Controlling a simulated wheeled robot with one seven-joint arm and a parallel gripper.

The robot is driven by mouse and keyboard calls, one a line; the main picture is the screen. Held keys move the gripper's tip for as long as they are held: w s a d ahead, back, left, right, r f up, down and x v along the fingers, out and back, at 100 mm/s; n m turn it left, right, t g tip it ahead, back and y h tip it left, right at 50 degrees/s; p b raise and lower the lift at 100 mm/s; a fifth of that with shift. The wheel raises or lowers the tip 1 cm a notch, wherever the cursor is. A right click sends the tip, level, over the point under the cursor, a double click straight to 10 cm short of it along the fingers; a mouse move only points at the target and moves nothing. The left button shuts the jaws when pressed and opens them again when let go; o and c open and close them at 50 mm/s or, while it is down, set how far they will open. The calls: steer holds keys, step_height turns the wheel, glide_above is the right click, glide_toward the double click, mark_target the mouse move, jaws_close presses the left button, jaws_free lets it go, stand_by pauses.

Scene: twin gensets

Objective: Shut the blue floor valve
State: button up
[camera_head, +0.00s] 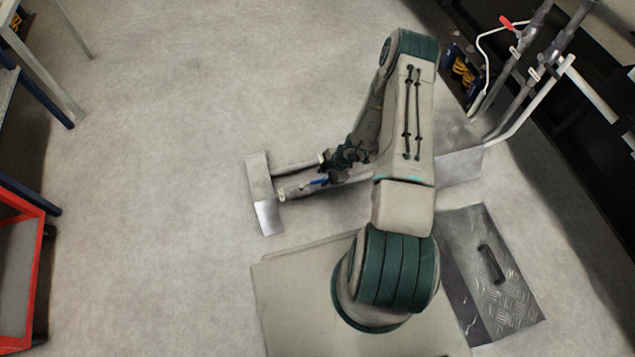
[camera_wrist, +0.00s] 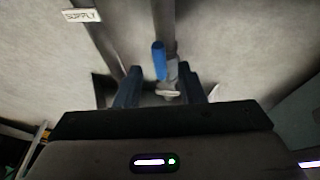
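The blue valve lever (camera_head: 318,182) sits on the nearer of two low floor pipes (camera_head: 300,190) in the head view, roughly in line with the pipe. In the wrist view the blue lever (camera_wrist: 159,60) shows just beyond my fingertips, along its pipe, with the grey valve body beside it. My gripper (camera_wrist: 160,88) has its two dark fingers apart, one on each side of the valve's line. I see no contact with the lever. In the head view my gripper (camera_head: 345,160) is just above the pipes, partly hidden by my arm.
A label reading SUPPLY (camera_wrist: 82,15) is by the other pipe. A metal bracket (camera_head: 262,190) stands at the pipes' left end. A checker-plate hatch with a handle (camera_head: 500,280) lies at lower right. A red-handled valve (camera_head: 507,22) and more pipes stand upper right.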

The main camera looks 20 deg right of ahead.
steer(key=shift+b+x, duration=0.3)
steer(key=shift+x, duration=0.8)
